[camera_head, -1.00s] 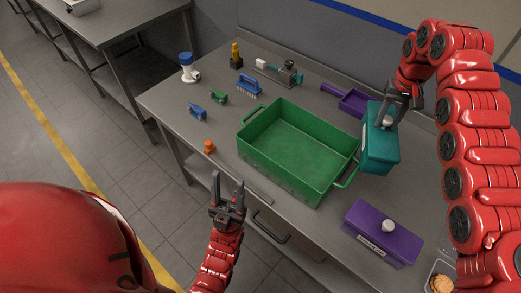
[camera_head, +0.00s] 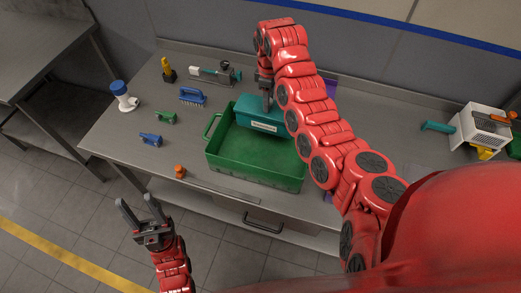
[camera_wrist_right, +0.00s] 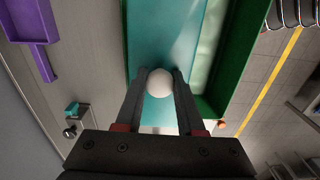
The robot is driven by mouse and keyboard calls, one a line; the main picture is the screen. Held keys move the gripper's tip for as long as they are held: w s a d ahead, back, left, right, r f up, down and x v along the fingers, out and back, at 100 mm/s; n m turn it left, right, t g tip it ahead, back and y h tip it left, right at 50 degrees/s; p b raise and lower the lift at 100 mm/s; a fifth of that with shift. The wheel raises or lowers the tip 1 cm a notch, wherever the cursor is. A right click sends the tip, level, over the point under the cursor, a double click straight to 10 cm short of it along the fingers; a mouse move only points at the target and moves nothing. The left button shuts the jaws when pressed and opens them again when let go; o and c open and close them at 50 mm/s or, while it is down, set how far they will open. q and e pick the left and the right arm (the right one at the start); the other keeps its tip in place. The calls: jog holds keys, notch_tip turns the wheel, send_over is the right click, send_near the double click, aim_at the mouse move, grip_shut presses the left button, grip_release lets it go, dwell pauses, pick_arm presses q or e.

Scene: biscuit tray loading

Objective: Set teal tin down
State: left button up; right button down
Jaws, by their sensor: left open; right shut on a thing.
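The teal tin (camera_head: 258,122) with a pale label is over the back part of the green crate (camera_head: 213,162). I cannot tell whether it touches the crate floor. My right gripper (camera_head: 267,98) is above it. In the right wrist view my right gripper (camera_wrist_right: 158,76) is shut on the white knob (camera_wrist_right: 159,83) of the teal lid (camera_wrist_right: 148,45), and the green crate wall (camera_wrist_right: 245,50) runs along its right. My left gripper (camera_head: 137,202) is open and empty, off the table's front edge. My right arm hides the crate's right end.
An orange object (camera_head: 180,171), a blue brush (camera_head: 192,96), small green (camera_head: 165,118) and blue (camera_head: 150,140) items, and a blue-and-white bottle (camera_head: 123,95) stand left of the crate. A white basket (camera_head: 485,128) is far right. A purple scoop (camera_wrist_right: 35,22) lies beyond the crate.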

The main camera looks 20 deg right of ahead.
aim_at(268, 122)
notch_tip(268, 122, down, 6)
jog(key=p, duration=0.2)
jog(key=shift+s+r+p, duration=0.1)
jog(key=shift+r+p, duration=0.05)
jog(key=shift+p, duration=0.25)
jog(key=shift+f, duration=0.65)
jog(key=shift+f+p, duration=0.35)
jog(key=shift+f, duration=1.35)
jog(key=shift+f, duration=0.2)
jog(key=c, duration=0.5)
grip_release()
